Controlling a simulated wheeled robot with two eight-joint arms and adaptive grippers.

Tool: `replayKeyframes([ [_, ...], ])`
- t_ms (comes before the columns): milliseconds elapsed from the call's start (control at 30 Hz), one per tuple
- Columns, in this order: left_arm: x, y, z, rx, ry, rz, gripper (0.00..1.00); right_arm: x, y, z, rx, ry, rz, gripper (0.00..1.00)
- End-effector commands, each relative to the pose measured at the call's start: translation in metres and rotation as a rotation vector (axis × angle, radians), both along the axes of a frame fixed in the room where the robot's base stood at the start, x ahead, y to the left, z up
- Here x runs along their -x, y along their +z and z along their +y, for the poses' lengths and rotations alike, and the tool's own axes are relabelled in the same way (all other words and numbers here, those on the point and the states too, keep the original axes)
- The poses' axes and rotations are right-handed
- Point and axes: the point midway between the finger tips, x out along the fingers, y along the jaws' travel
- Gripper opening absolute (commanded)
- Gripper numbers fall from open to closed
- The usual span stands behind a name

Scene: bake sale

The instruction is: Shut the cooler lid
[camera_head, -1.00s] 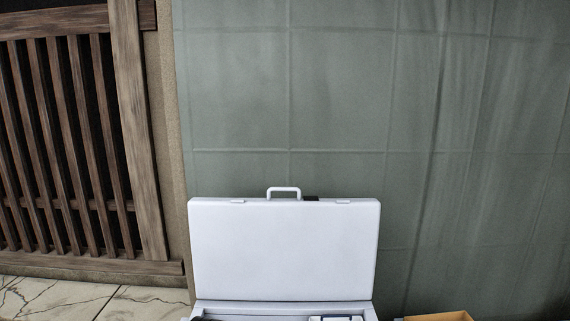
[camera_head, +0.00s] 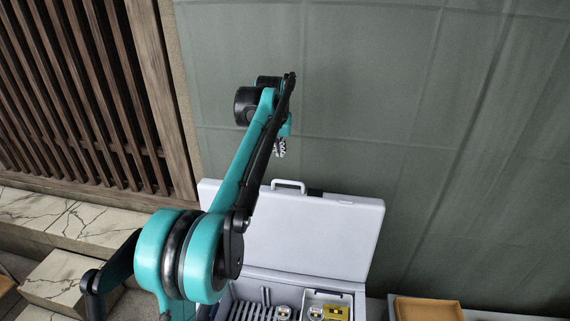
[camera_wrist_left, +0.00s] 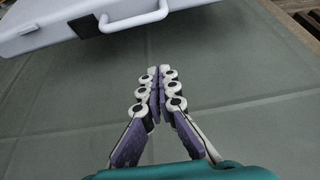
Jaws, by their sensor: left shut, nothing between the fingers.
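The cooler lid (camera_head: 315,240) is a pale grey-white panel standing open and upright at the back of the cooler (camera_head: 358,290), with a handle (camera_head: 288,184) on its top edge. My left arm reaches up across the lid's left part. My left gripper (camera_head: 279,148) is above the lid's top edge, near the handle, and looks apart from it. In the left wrist view the left gripper (camera_wrist_left: 158,80) is shut and empty. The lid's edge (camera_wrist_left: 50,35) and the handle (camera_wrist_left: 135,20) show beyond its fingertips, at upper left. My right gripper is not in view.
Inside the cooler are a dark rack (camera_head: 250,310) and several small items, one of them yellow (camera_head: 337,312). An orange-brown tray (camera_head: 428,309) lies to the right. A green-grey wall sheet (camera_head: 430,110) hangs behind the lid, and stone steps (camera_head: 75,225) are at left.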

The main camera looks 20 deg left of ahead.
Motion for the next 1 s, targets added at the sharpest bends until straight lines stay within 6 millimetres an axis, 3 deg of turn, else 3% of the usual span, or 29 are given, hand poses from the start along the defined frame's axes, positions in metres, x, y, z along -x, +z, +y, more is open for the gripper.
replayKeyframes([
  [467,-0.038,-0.085,0.009,-0.001,-0.001,-0.001,0.00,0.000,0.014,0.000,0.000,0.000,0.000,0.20],
  [700,-0.005,-0.086,0.001,0.000,-0.001,-0.001,0.00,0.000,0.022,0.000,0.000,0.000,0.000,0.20],
  [1000,0.002,-0.088,-0.001,0.000,-0.001,-0.002,0.00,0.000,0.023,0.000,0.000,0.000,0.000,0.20],
])
